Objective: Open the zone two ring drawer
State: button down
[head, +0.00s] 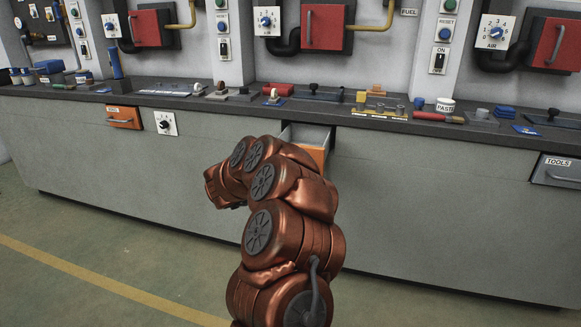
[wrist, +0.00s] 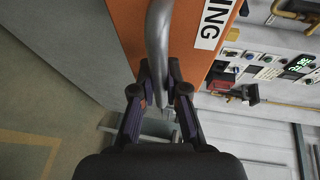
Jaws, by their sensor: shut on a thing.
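The drawer with the orange front (head: 316,154) stands partly pulled out of the counter in the head view, and its open pale box shows behind the front. In the wrist view the orange front (wrist: 122,22) carries a white label (wrist: 214,22), of which "ING" is readable. My gripper (wrist: 160,88) is shut on the grey bar handle (wrist: 158,35) of this drawer. In the head view my arm hides the gripper and the handle.
Another orange-fronted drawer (head: 124,118) is shut at the left, beside a dial (head: 165,123). A grey TOOLS drawer (head: 558,172) is at the right. Small parts and tools lie along the dark countertop (head: 232,100). The green floor (head: 85,235) in front of the counter is clear.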

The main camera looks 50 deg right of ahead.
jog(key=c, duration=1.2)
grip_release()
jog(key=a, duration=0.4)
jog(key=a+r, duration=0.1)
jog(key=a, duration=0.3)
jog(key=a+r, duration=0.1)
jog(key=a, duration=0.2)
jog(key=shift+w+a, duration=0.3)
jog(key=shift+a, duration=0.1)
